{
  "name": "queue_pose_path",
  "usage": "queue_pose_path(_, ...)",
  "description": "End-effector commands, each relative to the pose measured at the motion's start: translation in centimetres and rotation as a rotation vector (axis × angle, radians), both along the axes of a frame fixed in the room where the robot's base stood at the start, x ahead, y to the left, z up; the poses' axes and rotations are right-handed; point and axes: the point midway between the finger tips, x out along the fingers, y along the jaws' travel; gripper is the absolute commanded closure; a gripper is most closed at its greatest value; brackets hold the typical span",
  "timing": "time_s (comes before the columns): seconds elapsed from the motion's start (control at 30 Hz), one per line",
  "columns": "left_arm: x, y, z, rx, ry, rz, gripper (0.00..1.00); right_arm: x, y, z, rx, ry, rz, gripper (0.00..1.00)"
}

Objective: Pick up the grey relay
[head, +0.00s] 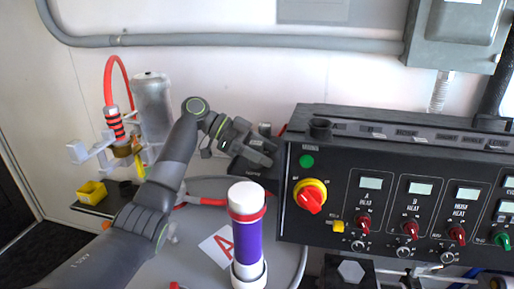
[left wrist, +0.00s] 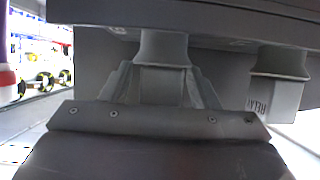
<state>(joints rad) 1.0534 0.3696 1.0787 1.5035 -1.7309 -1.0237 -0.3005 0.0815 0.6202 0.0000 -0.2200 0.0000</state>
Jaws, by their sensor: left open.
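A grey block with the letters RELAY (left wrist: 280,92) on its side shows at the right of the left wrist view, under a dark overhanging edge. In the head view the relay is mostly hidden or too small to tell for sure. My left gripper (head: 262,150) is open, at the left end of the black control panel, over a dark labelled base (head: 249,172). The left wrist view shows no contact between it and the relay that I can make out. My right gripper is not in view.
The control panel (head: 335,225) with knobs and displays fills the right. A purple cylinder with a white cap (head: 247,240) stands close in front of my left gripper on the grey round table (head: 190,262).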

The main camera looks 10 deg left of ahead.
Motion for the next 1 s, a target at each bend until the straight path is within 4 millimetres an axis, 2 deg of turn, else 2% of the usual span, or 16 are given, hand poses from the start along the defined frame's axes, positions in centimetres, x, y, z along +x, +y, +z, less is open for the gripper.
queue_pose_path(0.13, 0.0, 0.0, 0.0, 0.0, 0.0, 0.001, 0.45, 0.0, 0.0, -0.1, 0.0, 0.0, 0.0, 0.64)
queue_pose_path(0.5, 0.0, 0.1, 0.0, 0.0, 0.0, 0.001, 0.94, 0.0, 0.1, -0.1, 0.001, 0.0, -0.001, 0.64)
queue_pose_path(0.77, 0.0, 0.1, 0.2, 0.0, -0.002, 0.0, 0.94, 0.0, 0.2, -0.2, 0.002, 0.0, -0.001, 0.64)
queue_pose_path(0.87, 0.1, 0.1, 1.1, 0.0, -0.006, 0.001, 0.94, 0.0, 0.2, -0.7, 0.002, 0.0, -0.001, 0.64)
queue_pose_path(1.0, 0.1, 0.0, 3.7, 0.0, -0.008, 0.0, 0.94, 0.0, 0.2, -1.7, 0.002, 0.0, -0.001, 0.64)
